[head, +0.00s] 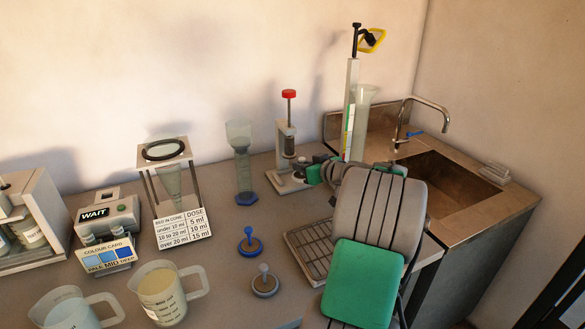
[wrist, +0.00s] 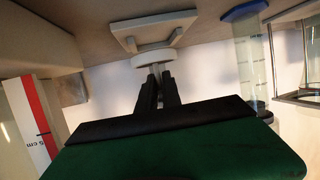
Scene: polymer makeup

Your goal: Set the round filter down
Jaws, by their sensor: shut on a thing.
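In the wrist view, my gripper (wrist: 156,80) is shut on a short stem under a pale round disc, which I take to be the round filter (wrist: 154,59). The disc is close to a pale square frame (wrist: 145,32); I cannot tell whether they touch. The wrist sits just right of a press-like stand (head: 287,140) with a red knob.
A glass cylinder (head: 242,165) with a blue foot stands left of the press stand. A tall scale post (head: 350,110) stands behind my wrist. A blue knobbed disc (head: 250,246) and a grey one (head: 265,284) lie on the bench, near a drain grid (head: 308,247).

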